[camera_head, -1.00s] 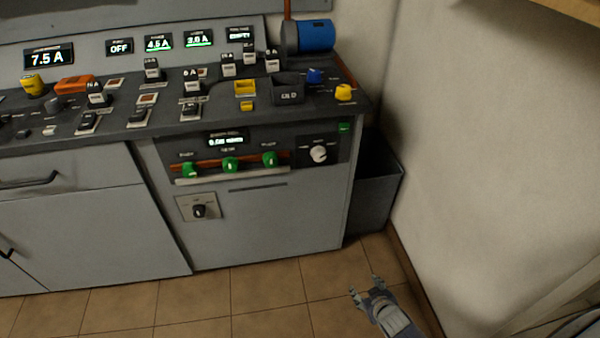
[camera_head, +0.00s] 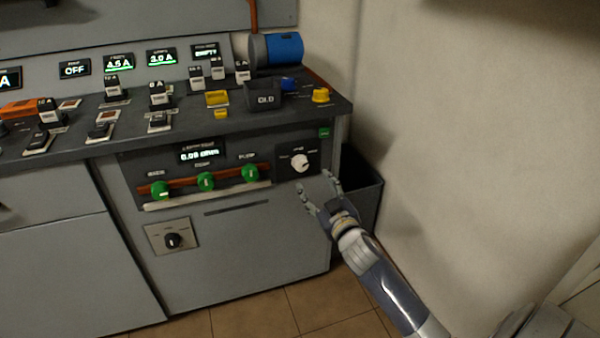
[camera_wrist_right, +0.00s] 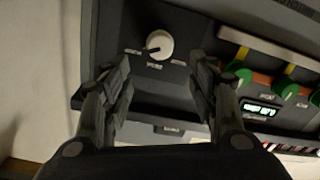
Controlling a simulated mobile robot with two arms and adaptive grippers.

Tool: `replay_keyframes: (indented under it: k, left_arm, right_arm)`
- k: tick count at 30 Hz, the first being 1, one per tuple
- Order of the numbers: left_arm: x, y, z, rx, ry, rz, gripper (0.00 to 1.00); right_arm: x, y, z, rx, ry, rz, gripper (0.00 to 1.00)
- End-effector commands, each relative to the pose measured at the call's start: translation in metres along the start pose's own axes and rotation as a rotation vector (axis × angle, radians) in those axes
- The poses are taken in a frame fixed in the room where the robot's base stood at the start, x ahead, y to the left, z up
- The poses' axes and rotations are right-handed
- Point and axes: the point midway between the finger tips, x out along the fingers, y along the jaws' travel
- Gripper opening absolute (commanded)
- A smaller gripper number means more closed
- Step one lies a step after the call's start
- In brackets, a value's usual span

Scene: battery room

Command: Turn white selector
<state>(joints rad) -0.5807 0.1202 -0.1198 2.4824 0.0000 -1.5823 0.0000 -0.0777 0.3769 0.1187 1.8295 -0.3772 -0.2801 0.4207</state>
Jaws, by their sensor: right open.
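The white selector (camera_head: 300,163) is a round white knob on a dark panel at the right end of the cabinet front. In the right wrist view the white selector (camera_wrist_right: 158,45) shows ahead, between the lines of the two fingers, with a dark pointer mark toward the left. My right gripper (camera_head: 320,186) is open and empty, just below and to the right of the selector in the head view, apart from it. Both fingers of the right gripper (camera_wrist_right: 160,80) show in the wrist view. My left gripper is not in view.
Several green knobs (camera_head: 206,181) sit left of the selector on the same front. A black knob (camera_head: 173,240) is on a plate below. A dark bin (camera_head: 362,190) stands right of the cabinet, beside the wall. The countertop above holds switches and a blue cylinder (camera_head: 276,49).

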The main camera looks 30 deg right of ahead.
Motion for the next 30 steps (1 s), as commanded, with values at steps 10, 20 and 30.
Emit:
replay_keyframes:
  k: [10, 20, 30]
  left_arm:
    - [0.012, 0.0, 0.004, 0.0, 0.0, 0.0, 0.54]
    - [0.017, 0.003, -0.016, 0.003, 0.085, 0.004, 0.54]
    - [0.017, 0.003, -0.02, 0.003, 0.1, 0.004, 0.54]
  right_arm:
    - [0.059, -0.001, 0.001, -0.001, 0.0, 0.0, 0.54]
    - [0.091, -0.001, 0.001, 0.001, -0.001, -0.001, 0.54]
    - [0.095, -0.001, 0.001, 0.0, -0.002, -0.001, 0.54]
